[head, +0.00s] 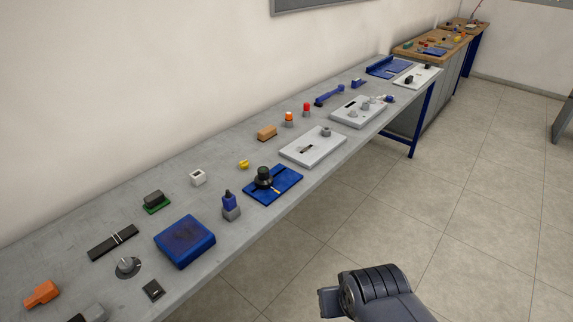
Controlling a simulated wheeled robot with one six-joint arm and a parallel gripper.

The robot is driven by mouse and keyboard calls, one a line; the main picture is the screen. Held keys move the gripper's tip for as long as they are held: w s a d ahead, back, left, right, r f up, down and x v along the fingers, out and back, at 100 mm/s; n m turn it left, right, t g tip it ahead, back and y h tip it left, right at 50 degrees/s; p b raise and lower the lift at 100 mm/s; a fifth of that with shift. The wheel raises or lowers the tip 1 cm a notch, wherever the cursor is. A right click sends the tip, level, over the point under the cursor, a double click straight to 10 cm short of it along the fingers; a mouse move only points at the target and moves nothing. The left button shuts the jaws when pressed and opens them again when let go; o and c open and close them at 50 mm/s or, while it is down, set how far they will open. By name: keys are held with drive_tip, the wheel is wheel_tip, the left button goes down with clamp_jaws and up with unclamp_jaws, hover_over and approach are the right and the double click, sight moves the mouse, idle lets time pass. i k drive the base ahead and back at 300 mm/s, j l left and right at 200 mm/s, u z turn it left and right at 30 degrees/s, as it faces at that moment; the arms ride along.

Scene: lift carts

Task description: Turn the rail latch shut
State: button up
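I cannot tell for sure which item is the rail latch. One candidate is a blue plate (287,180) with a round black knob (264,177) and a small yellow mark, near the table's front edge. Another is a flat black bar (103,247) with pale lines across it, at the left. A long blue handle-like piece (328,96) lies farther back. Whether any latch is open or shut is too small to tell. A dark ribbed part of my arm shows at the bottom, off the table's front side. My gripper's fingers are not visible.
The long grey table (225,150) holds several items, including a blue box (185,243), a grey dial (127,267), an orange piece (41,294) and white panels (306,152). A wall runs behind it. Wooden-topped benches (405,49) stand beyond.

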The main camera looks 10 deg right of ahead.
sight(245, 166)
drive_tip(key=i+l, duration=0.1)
drive_tip(key=i, duration=0.35)
drive_tip(key=i+l+u, duration=0.15)
drive_tip(key=i, duration=0.3)
drive_tip(key=i+l, duration=0.15)
drive_tip(key=i, duration=0.25)
